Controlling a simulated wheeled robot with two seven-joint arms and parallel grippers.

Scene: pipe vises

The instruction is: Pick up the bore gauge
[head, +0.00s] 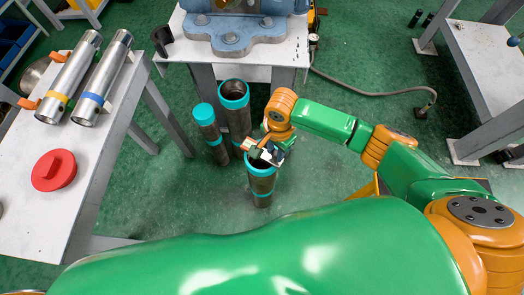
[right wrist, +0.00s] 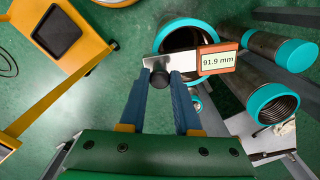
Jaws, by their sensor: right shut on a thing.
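The bore gauge shows in the right wrist view as a silver plate (right wrist: 129,57), a dark round knob and an orange-framed display (right wrist: 217,60) reading 91.9 mm. My right gripper (right wrist: 161,82) is shut on it at the knob, between two blue-grey fingers. The plate lies across the view of a teal-rimmed pipe mouth (right wrist: 190,24); I cannot tell if they touch. In the head view the right gripper (head: 266,150) is right over the mouth of a short teal-collared pipe (head: 262,185), mostly hiding the gauge. My left gripper is not in view.
Two more teal-collared pipes (head: 236,105) (head: 208,125) stand close by on the green floor. A left table (head: 95,150) holds two silver cylinders (head: 70,78) and a red disc (head: 54,170). A blue vise (head: 230,35) sits on the back table. A hose (head: 375,92) lies on the floor.

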